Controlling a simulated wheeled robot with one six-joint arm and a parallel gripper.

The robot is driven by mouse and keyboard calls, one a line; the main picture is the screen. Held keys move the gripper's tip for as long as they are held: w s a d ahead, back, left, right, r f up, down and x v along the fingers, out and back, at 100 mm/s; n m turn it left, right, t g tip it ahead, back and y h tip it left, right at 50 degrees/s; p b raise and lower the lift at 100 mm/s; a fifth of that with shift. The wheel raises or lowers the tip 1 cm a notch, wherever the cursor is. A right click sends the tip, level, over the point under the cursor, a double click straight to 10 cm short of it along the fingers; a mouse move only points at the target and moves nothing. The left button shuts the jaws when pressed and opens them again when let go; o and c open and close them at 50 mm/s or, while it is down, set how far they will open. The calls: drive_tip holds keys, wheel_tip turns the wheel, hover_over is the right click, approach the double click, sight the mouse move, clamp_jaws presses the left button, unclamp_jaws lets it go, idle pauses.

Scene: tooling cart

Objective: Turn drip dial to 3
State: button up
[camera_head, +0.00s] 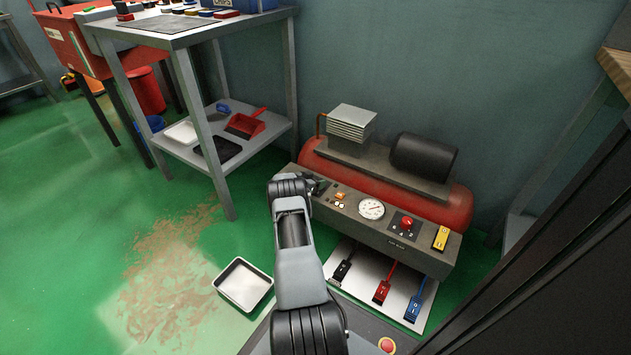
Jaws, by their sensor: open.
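A red round dial (407,222) sits on a dark square plate on the sloped front panel (386,236) of a red compressor (463,206). Small white marks surround the dial, but they are too small to read, and I cannot tell its setting. It is the likely drip dial, though no label confirms this. My arm rises from the bottom centre and bends near the panel's left end.
The panel also carries a round gauge (371,208), an orange switch (340,196) and a yellow switch (441,238). A white tray (244,284) lies on the floor. A grey workbench (190,39) stands at upper left.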

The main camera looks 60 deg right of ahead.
drive_tip(key=shift+a, duration=0.1)
drive_tip(key=p+v, duration=0.6)
drive_tip(key=v, duration=0.7)
drive_tip(key=shift+a+r, duration=0.2)
drive_tip(key=shift+r, duration=0.05)
drive_tip(key=shift+w, duration=0.1)
